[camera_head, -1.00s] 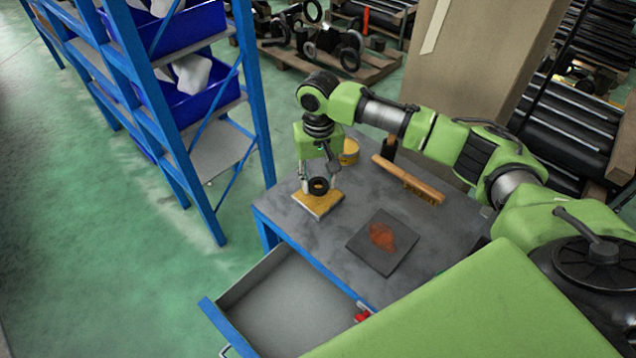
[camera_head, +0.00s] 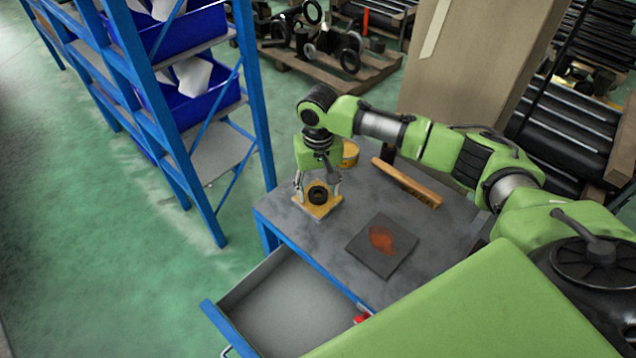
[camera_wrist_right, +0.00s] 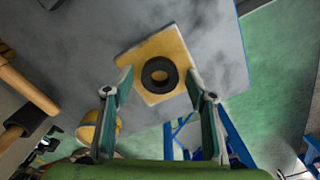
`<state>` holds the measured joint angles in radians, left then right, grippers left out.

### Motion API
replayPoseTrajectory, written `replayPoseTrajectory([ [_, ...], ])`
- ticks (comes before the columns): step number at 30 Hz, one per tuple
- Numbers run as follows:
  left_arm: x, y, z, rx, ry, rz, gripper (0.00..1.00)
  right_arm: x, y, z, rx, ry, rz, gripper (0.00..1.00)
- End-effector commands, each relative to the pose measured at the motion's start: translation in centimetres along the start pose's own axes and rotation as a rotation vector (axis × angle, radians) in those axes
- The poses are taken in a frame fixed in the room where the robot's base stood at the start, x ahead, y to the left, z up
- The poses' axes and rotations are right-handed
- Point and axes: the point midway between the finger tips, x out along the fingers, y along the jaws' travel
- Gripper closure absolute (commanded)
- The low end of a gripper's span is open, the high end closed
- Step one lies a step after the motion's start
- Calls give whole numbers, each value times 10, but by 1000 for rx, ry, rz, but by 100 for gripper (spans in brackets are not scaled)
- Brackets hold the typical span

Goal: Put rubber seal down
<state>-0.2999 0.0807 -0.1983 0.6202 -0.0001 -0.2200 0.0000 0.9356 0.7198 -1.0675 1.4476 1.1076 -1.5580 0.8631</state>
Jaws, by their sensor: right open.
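The rubber seal (camera_head: 317,194) is a small black ring. It lies on a yellow square pad (camera_head: 322,211) at the left end of the grey bench. In the right wrist view the seal (camera_wrist_right: 159,72) shows flat near the middle of the yellow pad (camera_wrist_right: 148,52). My right gripper (camera_head: 317,190) is open above the pad, its fingers spread on either side of the seal. In the wrist view the fingertips (camera_wrist_right: 160,82) stand apart from the seal. My left gripper is not in view.
The bench top holds a dark mat with an orange-red patch (camera_head: 381,240), a wooden-handled brush (camera_head: 407,182) and a yellow tin (camera_head: 349,153). An open drawer (camera_head: 285,305) juts out in front. A blue shelf rack (camera_head: 195,120) stands at left.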

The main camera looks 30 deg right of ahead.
Motion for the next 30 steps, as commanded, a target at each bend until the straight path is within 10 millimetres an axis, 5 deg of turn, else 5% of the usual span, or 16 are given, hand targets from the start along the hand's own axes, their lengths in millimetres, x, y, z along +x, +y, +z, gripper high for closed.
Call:
replayPoseTrajectory([
  [18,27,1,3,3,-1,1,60,-107,-1,-1,0,3,-1,49],
  [30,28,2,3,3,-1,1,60,-122,0,0,1,0,-1,49],
])
